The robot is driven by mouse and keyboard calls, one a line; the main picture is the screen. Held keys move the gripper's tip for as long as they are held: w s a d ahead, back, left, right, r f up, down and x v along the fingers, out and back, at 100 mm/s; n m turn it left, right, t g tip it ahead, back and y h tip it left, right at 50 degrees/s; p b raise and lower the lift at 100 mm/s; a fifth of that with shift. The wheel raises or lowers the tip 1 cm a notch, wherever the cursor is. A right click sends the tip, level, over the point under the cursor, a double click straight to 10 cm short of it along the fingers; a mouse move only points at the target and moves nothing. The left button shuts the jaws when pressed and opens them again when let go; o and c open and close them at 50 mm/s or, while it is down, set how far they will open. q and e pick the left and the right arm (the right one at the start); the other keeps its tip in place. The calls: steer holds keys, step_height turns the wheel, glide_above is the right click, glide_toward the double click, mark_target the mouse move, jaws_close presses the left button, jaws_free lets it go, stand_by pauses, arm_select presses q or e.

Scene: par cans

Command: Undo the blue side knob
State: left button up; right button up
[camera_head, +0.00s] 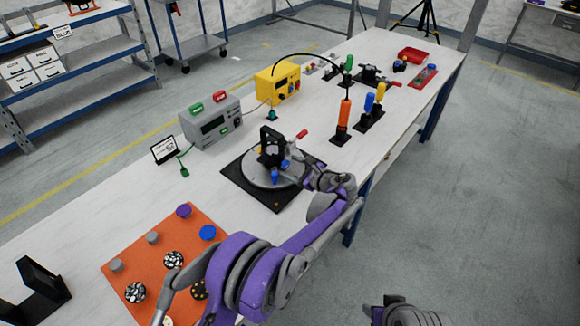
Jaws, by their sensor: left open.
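A black upright fixture (271,144) stands on a round grey turntable (254,177) set on a black square base (274,204). The small blue side knob (285,164) shows low on the fixture's right side, facing my left gripper. A red knob (302,134) sticks out at the fixture's upper right. My left gripper (313,178) is open, just right of the blue knob over the turntable's right edge. Its fingers are small and partly hidden by the wrist, so I cannot tell whether they touch the knob.
An orange mat (132,252) with several round caps lies at the front left. A grey box (211,124) and a yellow box (277,84) stand behind the turntable. An orange-handled tool (344,115) stands to the right.

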arm_select(q)
steer(key=v, duration=1)
